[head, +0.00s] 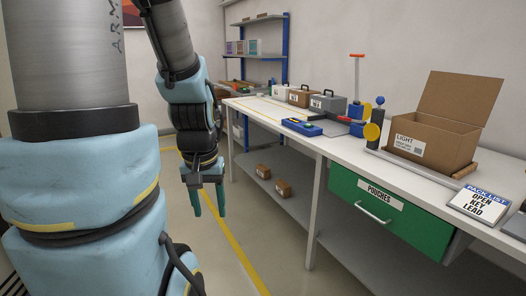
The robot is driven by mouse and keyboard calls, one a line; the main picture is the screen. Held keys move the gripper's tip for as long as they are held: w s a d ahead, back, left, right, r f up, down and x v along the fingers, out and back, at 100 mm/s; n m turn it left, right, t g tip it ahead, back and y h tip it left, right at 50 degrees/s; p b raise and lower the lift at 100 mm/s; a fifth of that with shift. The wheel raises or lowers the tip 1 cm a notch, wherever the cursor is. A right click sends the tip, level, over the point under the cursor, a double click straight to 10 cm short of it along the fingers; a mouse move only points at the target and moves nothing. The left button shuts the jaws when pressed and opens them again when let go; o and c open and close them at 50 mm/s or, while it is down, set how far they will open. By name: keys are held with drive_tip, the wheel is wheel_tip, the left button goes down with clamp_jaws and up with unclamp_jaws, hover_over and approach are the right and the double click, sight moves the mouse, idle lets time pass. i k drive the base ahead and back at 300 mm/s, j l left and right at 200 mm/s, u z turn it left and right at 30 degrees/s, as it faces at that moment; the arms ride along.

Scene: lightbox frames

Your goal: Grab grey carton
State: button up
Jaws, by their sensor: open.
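A grey carton (333,104) with a dark handle on top and a white label on its front stands upright on the white bench (258,106), towards the back. A brown carton (299,97) with a similar handle stands just left of it. My gripper (208,203) hangs in front of the bench, left of the carton and apart from it. Its two teal fingers point down, spread and empty.
A blue device (301,127) lies on the bench in front of the cartons. An open cardboard box (434,137) labelled LIGHT stands to the right, above a green drawer (375,207). Two small brown boxes lie on the lower shelf (262,183). The floor below my gripper is clear.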

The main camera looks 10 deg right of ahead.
sight(319, 103)
drive_tip(key=i, duration=2.2)
drive_tip(key=l+z, duration=0.05)
drive_tip(key=l, duration=0.05)
